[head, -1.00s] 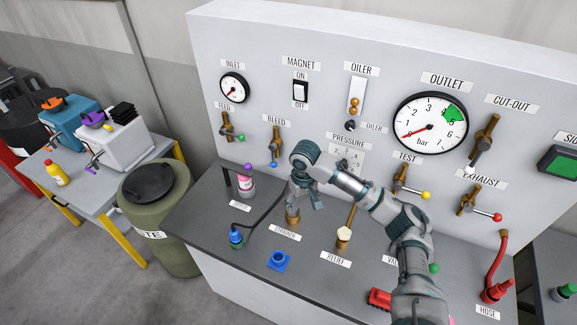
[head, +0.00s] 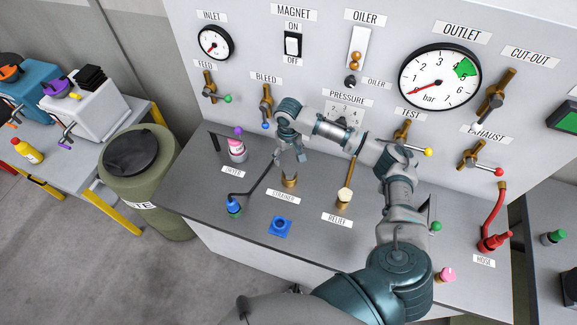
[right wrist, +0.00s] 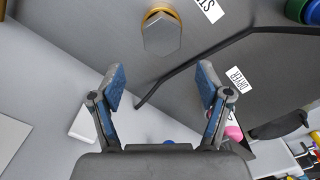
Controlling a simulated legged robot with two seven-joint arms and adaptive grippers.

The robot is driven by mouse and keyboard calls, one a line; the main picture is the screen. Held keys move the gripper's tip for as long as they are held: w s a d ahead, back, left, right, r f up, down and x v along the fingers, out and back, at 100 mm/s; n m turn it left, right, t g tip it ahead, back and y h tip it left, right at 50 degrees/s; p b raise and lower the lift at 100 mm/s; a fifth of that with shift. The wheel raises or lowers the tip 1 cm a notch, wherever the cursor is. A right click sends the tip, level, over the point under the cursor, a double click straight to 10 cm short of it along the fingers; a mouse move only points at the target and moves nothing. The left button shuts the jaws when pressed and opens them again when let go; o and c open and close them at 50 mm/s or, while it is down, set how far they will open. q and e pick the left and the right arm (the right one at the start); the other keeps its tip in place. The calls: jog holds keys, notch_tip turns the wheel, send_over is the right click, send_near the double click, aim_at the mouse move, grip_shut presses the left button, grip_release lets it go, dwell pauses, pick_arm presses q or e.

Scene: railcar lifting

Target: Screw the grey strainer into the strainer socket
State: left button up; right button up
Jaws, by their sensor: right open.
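The grey strainer (right wrist: 161,36) shows a hexagonal grey top inside a brass ring, the strainer socket (right wrist: 153,12), in the right wrist view. In the head view the brass socket (head: 289,181) stands on the bench behind the STRAINER label; the strainer's top is hard to make out there. How deep the thread sits cannot be told. My right gripper (head: 290,157) is just above it, apart from it. In the right wrist view my right gripper (right wrist: 161,72) is open and empty, its two blue-padded fingers spread. My left gripper is not in view.
The pink-banded dryer (head: 237,150) and a blue fitting with a dark hose (head: 234,206) stand left of the socket. A blue square holder (head: 280,227) is in front. The relief valve (head: 344,198) stands to the right. The panel with gauges and levers rises behind.

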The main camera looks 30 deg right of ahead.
aim_at(288, 167)
notch_tip(288, 167, down, 4)
jog(key=shift+s+a+r, duration=0.1)
jog(key=shift+r, duration=0.1)
notch_tip(288, 167, down, 2)
jog(key=shift+a+f, duration=0.1)
jog(key=shift+f, duration=0.1)
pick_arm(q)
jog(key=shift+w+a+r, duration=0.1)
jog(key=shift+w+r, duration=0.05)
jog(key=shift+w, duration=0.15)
pick_arm(e)
jog(key=shift+f, duration=0.75)
